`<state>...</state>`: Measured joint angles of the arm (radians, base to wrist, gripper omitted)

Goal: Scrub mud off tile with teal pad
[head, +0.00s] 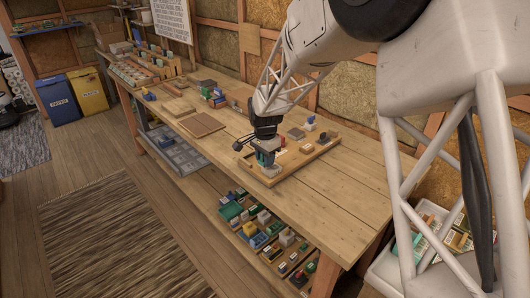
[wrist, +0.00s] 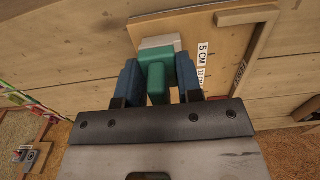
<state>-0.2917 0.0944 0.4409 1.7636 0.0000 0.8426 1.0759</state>
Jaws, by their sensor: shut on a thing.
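My gripper (head: 266,158) is over the near left end of a wooden tray (head: 325,150) on the workbench. In the wrist view its blue fingers (wrist: 160,82) are closed on the upright grip of the teal pad (wrist: 158,55). A pale grey-white piece (wrist: 160,42) shows at the pad's far edge and also low under the gripper in the head view (head: 270,170). I cannot tell whether it is the tile or part of the pad, or whether the pad touches a surface. No mud can be made out; the pad and fingers hide what lies beneath.
The tray has a raised rim and a "5 CM" label (wrist: 204,58). Small blocks stand in and behind it. A brown board (head: 202,124) lies left on the bench (head: 345,187). The bench's front right top is clear. A shelf below holds many small items.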

